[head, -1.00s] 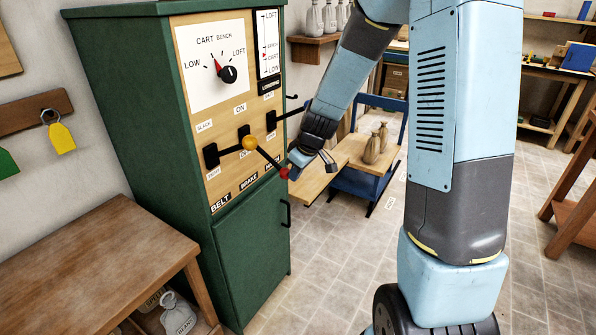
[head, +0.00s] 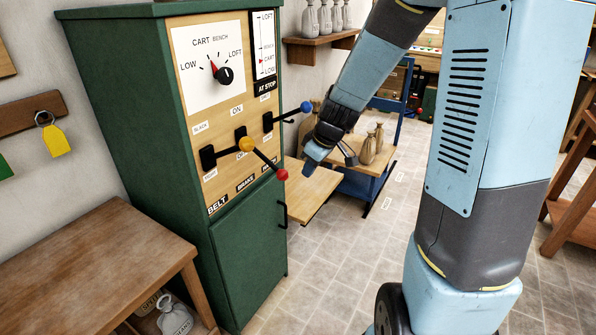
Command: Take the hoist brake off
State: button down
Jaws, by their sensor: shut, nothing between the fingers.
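The green control cabinet (head: 245,262) stands at left, with levers on its wooden panel. The brake lever ends in a red knob (head: 282,174) and slants downward from its slot, toward the label under ON that reads as OFF. The lever with the yellow knob (head: 247,144) stands to its left, above the BELT label. The lever with the blue knob (head: 306,107) is to the right and points slightly upward; its label is hidden. My gripper (head: 318,163) is shut and empty, to the right of the red knob and apart from it.
The panel's indicator sign (head: 265,86) reads AT STOP. A wooden platform (head: 315,194) is beside a blue cart (head: 362,186) carrying sacks (head: 371,147). A wooden table (head: 95,262) is at front left. The tiled floor (head: 330,290) before the cabinet is clear.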

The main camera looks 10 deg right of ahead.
jog(key=shift+s+d+r, duration=0.4)
jog(key=shift+s+d, duration=0.25)
jog(key=shift+s+d+r, duration=0.35)
jog(key=shift+s+d, duration=0.25)
jog(key=shift+s, duration=0.1)
jog(key=shift+s+d+r, duration=0.4)
jog(key=shift+s+d, duration=0.25)
jog(key=s+d+r+m+t+h, duration=0.2)
jog(key=s+r+m, duration=0.7)
jog(key=s+r, duration=0.7)
jog(key=s, duration=0.3)
jog(key=shift+s+r+h, duration=0.15)
jog(key=shift+r+h, duration=0.15)
jog(key=shift+h, duration=0.1)
